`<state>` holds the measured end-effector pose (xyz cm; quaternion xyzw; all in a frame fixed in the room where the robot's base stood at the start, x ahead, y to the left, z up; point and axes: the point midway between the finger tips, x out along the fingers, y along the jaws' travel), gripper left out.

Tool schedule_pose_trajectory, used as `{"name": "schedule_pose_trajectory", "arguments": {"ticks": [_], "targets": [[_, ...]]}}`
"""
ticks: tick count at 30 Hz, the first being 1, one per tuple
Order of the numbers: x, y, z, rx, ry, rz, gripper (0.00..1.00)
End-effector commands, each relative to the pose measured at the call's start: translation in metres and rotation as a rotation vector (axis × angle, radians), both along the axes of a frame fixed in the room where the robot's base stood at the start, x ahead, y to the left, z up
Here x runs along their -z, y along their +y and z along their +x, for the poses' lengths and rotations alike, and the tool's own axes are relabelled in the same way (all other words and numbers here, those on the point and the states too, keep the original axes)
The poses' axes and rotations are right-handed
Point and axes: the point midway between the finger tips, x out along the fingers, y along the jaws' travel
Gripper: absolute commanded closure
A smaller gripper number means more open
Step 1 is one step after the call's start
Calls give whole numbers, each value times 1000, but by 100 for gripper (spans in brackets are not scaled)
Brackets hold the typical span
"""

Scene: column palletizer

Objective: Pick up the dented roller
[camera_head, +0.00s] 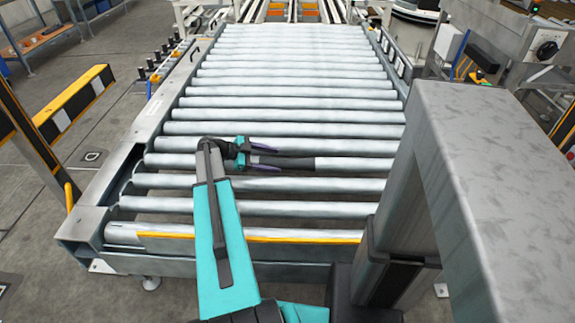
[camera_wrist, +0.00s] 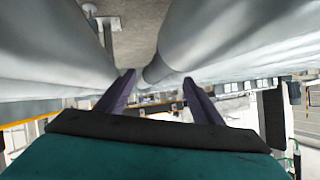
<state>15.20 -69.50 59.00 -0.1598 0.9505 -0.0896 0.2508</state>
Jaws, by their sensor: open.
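A roller (camera_head: 350,164) near the front of the conveyor has a dark stretch on its left part and a pale band beside it. I cannot make out a dent on it or tell surely that it is the dented one. My gripper (camera_head: 268,161) is open, with its purple fingers pointing right along this roller at the dark stretch. In the wrist view, my gripper (camera_wrist: 160,80) shows both fingers apart, with a grey roller (camera_wrist: 195,45) reaching away just beyond the gap between them. I cannot tell whether the fingers touch any roller.
Several parallel rollers fill the conveyor bed behind and in front of my gripper. The conveyor's left side frame (camera_head: 165,115) and its yellow-edged front rail (camera_head: 300,238) border the bed. A yellow-and-black barrier (camera_head: 75,100) stands at the left. Gaps show between the front rollers.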

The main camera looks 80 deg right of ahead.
Motion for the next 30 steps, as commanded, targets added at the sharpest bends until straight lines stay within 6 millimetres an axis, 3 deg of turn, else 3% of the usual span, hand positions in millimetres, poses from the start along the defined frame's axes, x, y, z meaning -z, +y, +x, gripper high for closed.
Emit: {"name": "schedule_pose_trajectory", "arguments": {"ticks": [14,30], "targets": [[3,-2,-5,1,0,1,39],[26,-20,-43,2,0,-1,39]]}}
